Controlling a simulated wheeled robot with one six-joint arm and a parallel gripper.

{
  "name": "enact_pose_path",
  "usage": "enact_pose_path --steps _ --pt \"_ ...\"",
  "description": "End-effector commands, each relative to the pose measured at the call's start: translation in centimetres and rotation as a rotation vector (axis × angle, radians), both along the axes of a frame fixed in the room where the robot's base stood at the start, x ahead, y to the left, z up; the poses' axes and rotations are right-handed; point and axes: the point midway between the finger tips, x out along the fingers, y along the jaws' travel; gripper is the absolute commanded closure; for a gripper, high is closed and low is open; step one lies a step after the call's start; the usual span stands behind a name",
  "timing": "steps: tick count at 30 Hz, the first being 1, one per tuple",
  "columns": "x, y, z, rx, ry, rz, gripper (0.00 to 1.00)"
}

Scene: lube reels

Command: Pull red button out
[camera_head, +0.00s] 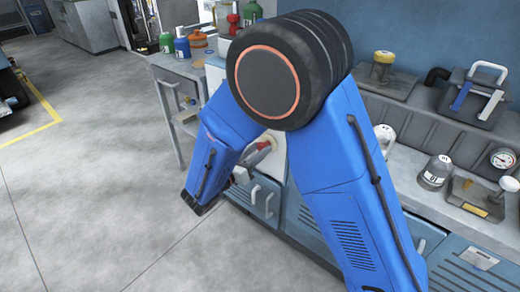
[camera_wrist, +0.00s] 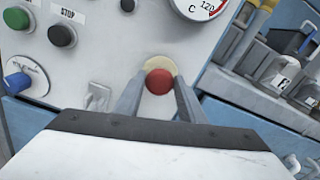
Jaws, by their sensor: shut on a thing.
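In the wrist view, the red button (camera_wrist: 159,82) is round and domed, with a pale yellow ring behind it on a light grey control panel (camera_wrist: 112,62). My gripper (camera_wrist: 158,90) has one grey finger on each side of the button and is shut on it. The front of the button faces the camera between the fingers. The exact contact at the fingertips is hard to make out. In the head view, my blue arm covers most of the panel.
On the panel are a green button (camera_wrist: 17,19), a black button (camera_wrist: 62,35) under a STOP label, a blue knob (camera_wrist: 18,82) and a gauge (camera_wrist: 203,6). A workbench (camera_head: 408,190) with several containers stands at right. The floor (camera_head: 95,190) at left is clear.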

Motion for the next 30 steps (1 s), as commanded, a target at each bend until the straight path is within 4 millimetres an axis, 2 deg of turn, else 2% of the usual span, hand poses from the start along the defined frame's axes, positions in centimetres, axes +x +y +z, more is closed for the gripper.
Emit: enact_pose_path --steps 9,10,12,23,30 --pt "-0.5 0.4 0.0 0.0 0.0 0.001 1.0" --pt "-0.5 0.4 0.0 -0.001 0.001 0.001 0.57" --pt "-0.5 0.4 0.0 -0.001 0.001 0.001 0.45" --pt "-0.7 0.6 0.0 0.0 -0.001 0.001 0.45" --pt "-3.2 2.6 0.0 0.0 0.0 0.005 0.45"
